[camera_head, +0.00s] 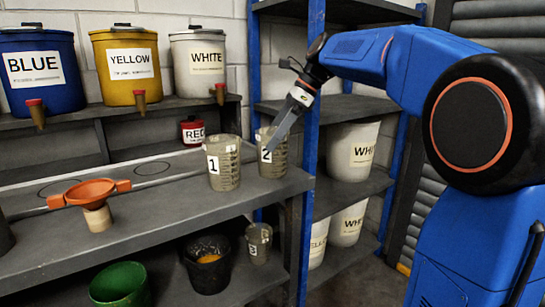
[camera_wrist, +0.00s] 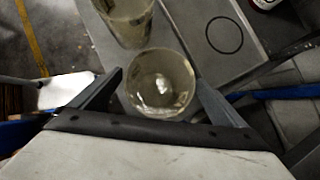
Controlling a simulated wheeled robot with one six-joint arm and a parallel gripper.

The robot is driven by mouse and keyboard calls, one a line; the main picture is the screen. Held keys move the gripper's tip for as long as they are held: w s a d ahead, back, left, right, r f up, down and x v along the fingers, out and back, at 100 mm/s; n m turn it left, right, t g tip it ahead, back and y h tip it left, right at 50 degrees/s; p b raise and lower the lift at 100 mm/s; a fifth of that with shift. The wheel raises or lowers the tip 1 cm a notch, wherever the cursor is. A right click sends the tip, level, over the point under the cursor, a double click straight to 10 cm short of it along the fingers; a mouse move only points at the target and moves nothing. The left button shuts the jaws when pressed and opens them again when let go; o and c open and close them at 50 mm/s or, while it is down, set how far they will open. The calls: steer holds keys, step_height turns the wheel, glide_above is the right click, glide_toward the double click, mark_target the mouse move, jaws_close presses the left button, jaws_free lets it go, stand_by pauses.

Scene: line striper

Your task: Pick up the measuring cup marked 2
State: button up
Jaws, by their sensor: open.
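The measuring cup marked 2 (camera_head: 274,158) is a clear beaker with graduation marks, upright on the right end of the grey workbench (camera_head: 180,209). My gripper (camera_head: 271,150) reaches down to it from the upper right, and a finger overlaps the cup in the head view. In the wrist view the cup (camera_wrist: 160,84) is seen from above, between the two spread fingers of my gripper (camera_wrist: 160,88). It looks empty. I cannot tell whether either finger touches it. The measuring cup marked 1 (camera_head: 223,166) stands close to its left.
Blue (camera_head: 42,72), yellow (camera_head: 127,67) and white (camera_head: 199,66) tapped buckets stand on the upper shelf. A blue shelf post (camera_head: 311,120) is just right of the cup. An orange funnel (camera_head: 90,194) sits at left. Cup 3 (camera_head: 258,243) is on the lower shelf.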

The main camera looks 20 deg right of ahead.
steer(key=shift+w+a+f, duration=0.1)
steer(key=shift+a+f, duration=0.2)
steer(key=shift+f, duration=0.2)
steer(key=c, duration=1.4)
